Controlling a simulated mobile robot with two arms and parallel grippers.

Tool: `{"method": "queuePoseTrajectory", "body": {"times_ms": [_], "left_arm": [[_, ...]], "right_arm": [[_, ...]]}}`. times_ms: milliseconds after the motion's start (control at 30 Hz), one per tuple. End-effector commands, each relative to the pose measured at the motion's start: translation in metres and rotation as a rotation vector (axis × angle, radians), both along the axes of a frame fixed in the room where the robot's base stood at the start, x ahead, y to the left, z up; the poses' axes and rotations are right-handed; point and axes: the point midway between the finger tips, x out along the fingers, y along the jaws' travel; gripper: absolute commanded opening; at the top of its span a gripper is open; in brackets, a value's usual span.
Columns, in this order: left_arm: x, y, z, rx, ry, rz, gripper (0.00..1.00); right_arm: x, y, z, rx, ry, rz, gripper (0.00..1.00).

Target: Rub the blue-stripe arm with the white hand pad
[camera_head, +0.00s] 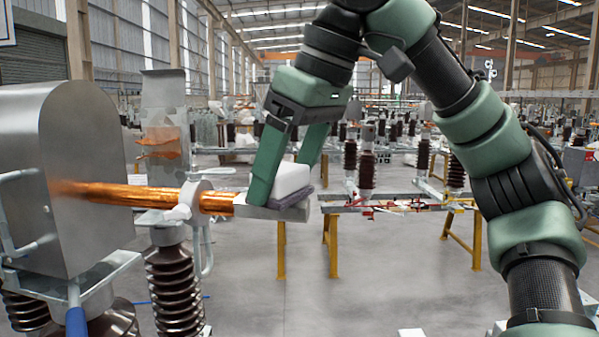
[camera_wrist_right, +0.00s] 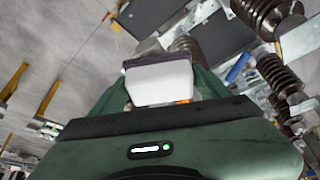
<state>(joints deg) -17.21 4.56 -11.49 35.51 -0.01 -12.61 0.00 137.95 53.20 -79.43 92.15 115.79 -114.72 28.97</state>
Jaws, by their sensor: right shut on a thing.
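The white hand pad (camera_head: 289,180) is a white block with a grey-purple layer under it. My right gripper (camera_head: 279,172) is shut on it, with green fingers reaching down on either side. The pad lies over the flat metal end of the copper arm (camera_head: 125,195), and its grey layer seems to touch that end. The pad also shows between the fingers in the right wrist view (camera_wrist_right: 160,84). The copper arm runs left from a pale clamp into a grey metal housing. A blue piece (camera_head: 76,322) shows below the housing. My left gripper is out of view.
The grey housing (camera_head: 60,170) stands close at left on a metal base. Brown ribbed insulators (camera_head: 175,288) stand under the arm. A frame with yellow legs (camera_head: 333,245) and a ribbed insulator stands behind to the right. The middle floor is open.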

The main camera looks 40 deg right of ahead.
Motion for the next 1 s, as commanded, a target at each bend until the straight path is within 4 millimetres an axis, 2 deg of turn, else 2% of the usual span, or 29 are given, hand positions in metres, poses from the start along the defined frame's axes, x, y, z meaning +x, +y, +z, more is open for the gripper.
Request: {"method": "queuePoseTrajectory", "body": {"times_ms": [767, 1000], "left_arm": [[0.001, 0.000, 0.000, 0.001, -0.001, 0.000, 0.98], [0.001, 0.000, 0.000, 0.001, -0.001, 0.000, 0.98]], "right_arm": [[0.032, 0.027, 0.001, -0.001, 0.003, 0.001, 0.29], [0.047, 0.040, 0.002, -0.001, 0.004, 0.002, 0.29]]}}
